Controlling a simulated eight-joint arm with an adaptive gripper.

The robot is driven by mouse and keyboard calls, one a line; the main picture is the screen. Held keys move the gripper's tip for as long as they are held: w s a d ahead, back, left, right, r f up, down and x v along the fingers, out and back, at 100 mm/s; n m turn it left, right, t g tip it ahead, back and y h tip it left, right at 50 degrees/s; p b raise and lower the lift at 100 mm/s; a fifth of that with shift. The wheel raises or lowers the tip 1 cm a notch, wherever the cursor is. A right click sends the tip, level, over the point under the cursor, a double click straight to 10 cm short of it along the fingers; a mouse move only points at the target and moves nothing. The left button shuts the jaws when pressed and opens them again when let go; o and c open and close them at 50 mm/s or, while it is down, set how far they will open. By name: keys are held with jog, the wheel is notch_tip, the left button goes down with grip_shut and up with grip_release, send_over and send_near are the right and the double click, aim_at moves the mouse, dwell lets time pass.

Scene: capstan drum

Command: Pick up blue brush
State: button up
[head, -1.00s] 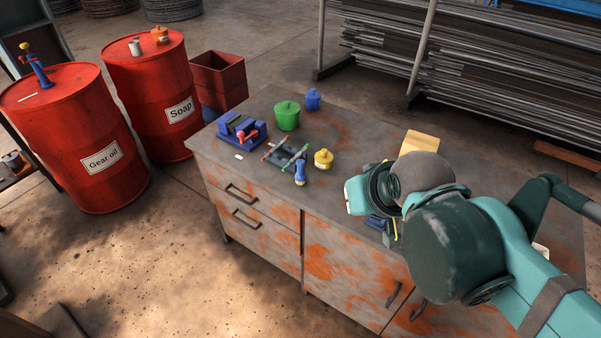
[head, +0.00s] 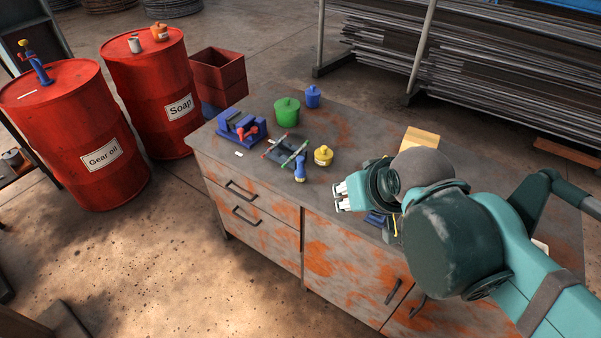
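No thing in the head view shows clearly as a brush. A small blue object with a pale band (head: 299,172) stands or lies near the front edge of the workbench; it is too small to tell whether it is the brush. Another blue object (head: 375,219) lies on the bench below my gripper, mostly hidden by my arm. My gripper (head: 338,196) is above the bench, to the right of the banded blue object and apart from it. Its pale fingertips point left and look spread, with nothing between them.
The workbench (head: 345,125) holds a blue vise (head: 238,126), a green pot (head: 287,112), a blue pot (head: 312,97), a yellow pot (head: 323,155), a dark tray with thin tools (head: 286,151) and a wooden block (head: 419,138). Red drums (head: 75,145) stand left.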

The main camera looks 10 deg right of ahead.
jog(key=shift+w+r, duration=0.6)
jog(key=shift+w, duration=0.35)
jog(key=n+g+p, duration=0.7)
jog(key=n+p, duration=0.2)
jog(key=p, duration=0.3)
send_over(301, 158)
jog(key=f, duration=0.9)
jog(key=shift+s+d+f, duration=0.2)
jog(key=shift+s+f, duration=0.05)
jog(key=shift+f, duration=0.15)
jog(key=shift+w+a+f, duration=0.1)
jog(key=shift+w+f, duration=0.25)
jog(key=shift+f, duration=0.35)
jog(key=shift+f, duration=1.3)
jog(key=shift+f, duration=0.1)
